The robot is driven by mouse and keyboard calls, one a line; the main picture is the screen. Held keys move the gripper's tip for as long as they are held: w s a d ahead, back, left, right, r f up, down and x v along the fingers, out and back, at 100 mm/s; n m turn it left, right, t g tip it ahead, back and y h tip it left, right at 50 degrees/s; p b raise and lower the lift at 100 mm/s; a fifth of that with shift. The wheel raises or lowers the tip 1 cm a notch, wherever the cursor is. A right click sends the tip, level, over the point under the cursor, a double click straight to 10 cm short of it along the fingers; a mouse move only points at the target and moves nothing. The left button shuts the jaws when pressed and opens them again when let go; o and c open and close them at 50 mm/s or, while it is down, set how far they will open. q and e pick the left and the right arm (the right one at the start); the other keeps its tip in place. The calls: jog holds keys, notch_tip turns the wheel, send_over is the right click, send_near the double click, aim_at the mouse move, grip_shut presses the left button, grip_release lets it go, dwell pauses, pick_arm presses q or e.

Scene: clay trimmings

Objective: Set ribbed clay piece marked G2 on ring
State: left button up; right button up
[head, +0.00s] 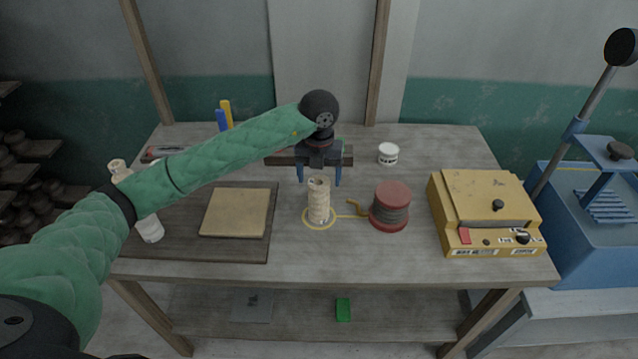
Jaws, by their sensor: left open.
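A beige ribbed clay piece (318,203) stands upright on the table, within the yellow ring (306,222) marked on the tabletop. A mark on the piece is too small to read. My left gripper (319,184) is just above and behind the piece, pointing down. Its blue fingers are apart, one to each side of the piece's top, and it looks open and clear of the piece. My right gripper is not in view.
A red spool (391,205) stands close to the ring's right, with a yellow machine (485,212) farther right. A board with a tan slab (235,212) lies left. The table's front middle is clear.

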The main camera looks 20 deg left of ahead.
pick_arm(q)
notch_tip(320, 180, up, 7)
jog(key=p, duration=0.1)
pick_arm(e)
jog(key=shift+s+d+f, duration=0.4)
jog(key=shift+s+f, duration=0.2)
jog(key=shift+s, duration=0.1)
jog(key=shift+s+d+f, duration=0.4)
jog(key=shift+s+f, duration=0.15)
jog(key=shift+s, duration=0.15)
pick_arm(q)
jog(key=shift+s+f, duration=0.1)
jog(key=shift+f, duration=0.05)
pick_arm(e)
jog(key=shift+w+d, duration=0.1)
